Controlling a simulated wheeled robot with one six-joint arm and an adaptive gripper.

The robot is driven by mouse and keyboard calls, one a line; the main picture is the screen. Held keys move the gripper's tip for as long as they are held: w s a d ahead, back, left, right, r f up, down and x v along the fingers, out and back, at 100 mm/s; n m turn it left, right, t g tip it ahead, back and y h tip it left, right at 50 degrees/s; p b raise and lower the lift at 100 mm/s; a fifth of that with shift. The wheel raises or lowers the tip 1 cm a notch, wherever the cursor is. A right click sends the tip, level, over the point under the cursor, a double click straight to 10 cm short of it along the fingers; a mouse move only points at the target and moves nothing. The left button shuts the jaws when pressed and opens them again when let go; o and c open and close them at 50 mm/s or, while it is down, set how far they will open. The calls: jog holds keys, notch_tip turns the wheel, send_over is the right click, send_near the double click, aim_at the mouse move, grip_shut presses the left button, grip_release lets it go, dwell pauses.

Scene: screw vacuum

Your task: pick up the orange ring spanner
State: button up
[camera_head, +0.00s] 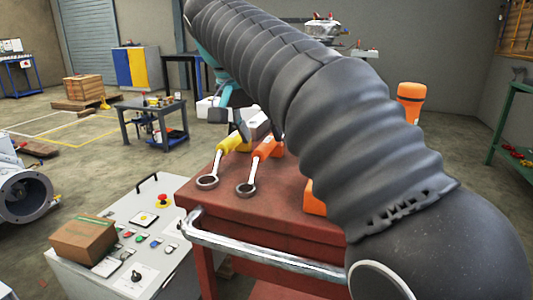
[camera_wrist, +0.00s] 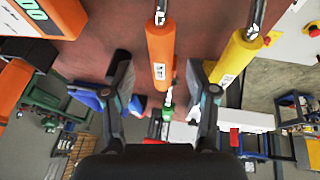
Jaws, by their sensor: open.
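The orange ring spanner lies on the red table top, with its metal ring (camera_head: 245,189) toward the front edge and its orange handle (camera_head: 266,146) pointing back. In the wrist view its handle (camera_wrist: 160,52) shows between the two open fingers of my gripper (camera_wrist: 158,66), and the fingers look apart from it. My gripper is empty; in the head view it is partly hidden behind my arm, above the handle ends. A similar spanner with a yellow handle (camera_head: 232,141) lies to the left; its handle (camera_wrist: 238,55) is right of the right finger in the wrist view.
An orange device with a display (camera_wrist: 60,15) is at the upper left of the wrist view. A green-tipped tool (camera_wrist: 167,108) lies beyond the orange handle's end. An orange torch (camera_head: 409,100) stands behind my arm. A metal rail (camera_head: 260,252) runs along the table (camera_head: 215,208) front.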

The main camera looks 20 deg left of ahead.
aim_at(265, 142)
jog(key=shift+b+x, duration=0.65)
jog(key=shift+x, duration=2)
jog(key=shift+w+a+r, duration=0.1)
jog(key=shift+c, duration=0.3)
grip_shut()
